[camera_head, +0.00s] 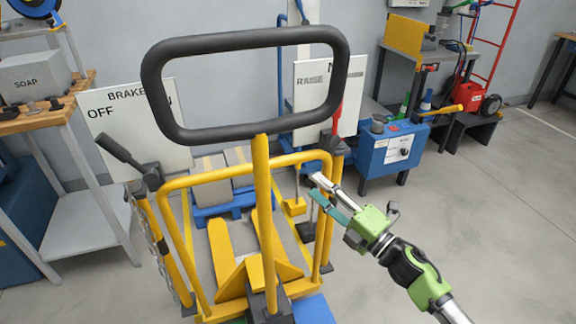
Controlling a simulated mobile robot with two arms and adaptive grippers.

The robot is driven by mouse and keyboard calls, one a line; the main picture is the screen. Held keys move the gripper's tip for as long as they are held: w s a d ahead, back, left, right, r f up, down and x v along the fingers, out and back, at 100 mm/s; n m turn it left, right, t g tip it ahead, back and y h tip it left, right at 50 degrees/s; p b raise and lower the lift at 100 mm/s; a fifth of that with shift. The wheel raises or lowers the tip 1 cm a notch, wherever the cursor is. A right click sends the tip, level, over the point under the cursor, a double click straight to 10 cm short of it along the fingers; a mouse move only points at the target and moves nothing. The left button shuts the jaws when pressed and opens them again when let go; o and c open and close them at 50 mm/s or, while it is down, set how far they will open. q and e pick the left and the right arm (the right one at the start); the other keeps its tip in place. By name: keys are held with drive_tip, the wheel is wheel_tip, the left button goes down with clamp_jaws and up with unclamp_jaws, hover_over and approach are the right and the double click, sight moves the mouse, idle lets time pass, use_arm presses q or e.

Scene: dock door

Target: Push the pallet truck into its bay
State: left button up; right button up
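The yellow pallet truck (261,190) stands in front of me, with a large black loop handle (243,38) on top and two yellow forks (221,252) pointing away. A yellow tube frame surrounds its near end. A black lever (122,150) is at the left by a sign reading BRAKE and OFF, partly hidden by the handle. A red lever (337,122) is at the right by a sign reading RAISE. Yellow floor lines (187,228) run beside the forks. My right gripper (314,186) is open and empty, right of the frame. My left gripper is out of view.
Grey boxes (212,182) on a blue pallet (238,207) stand beyond the forks. A shelf with a SOAP box (35,80) is at the left. A blue machine (393,152) stands at the back right. The floor at the right is clear.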

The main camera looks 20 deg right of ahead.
sight(291, 164)
drive_tip(key=x, duration=1.2)
drive_tip(key=shift+w+a, duration=0.1)
clamp_jaws()
